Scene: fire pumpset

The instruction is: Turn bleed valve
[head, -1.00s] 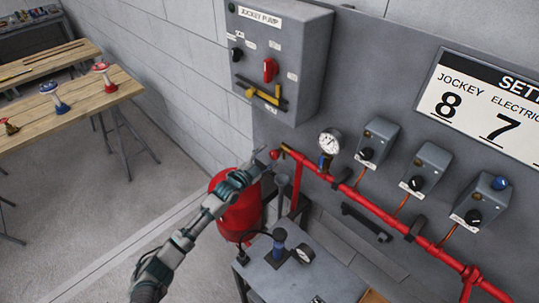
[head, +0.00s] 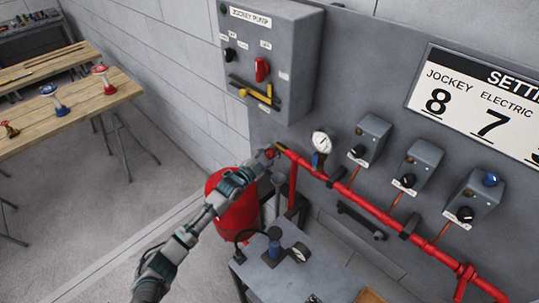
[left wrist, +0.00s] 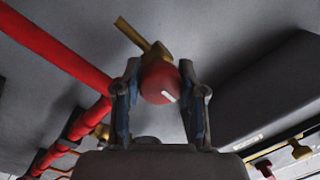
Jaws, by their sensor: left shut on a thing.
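The bleed valve has a round red knob (left wrist: 158,84) with a brass body and stem (left wrist: 140,38). In the head view the knob (head: 269,153) sits at the upper left end of the red pipe (head: 360,199). My left gripper (left wrist: 160,76) is shut on the knob, one finger on each side of it. A white mark shows on the knob's face. In the head view my left gripper (head: 262,160) reaches the pipe end from the lower left, and its fingers partly hide the knob. My right gripper is not in view.
A pressure gauge (head: 321,142) and several grey switch boxes (head: 420,163) line the pipe. The jockey pump panel (head: 283,30) hangs above. A red tank (head: 234,212) stands behind my left arm, and a grey bench (head: 300,270) with a hand pump stands below.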

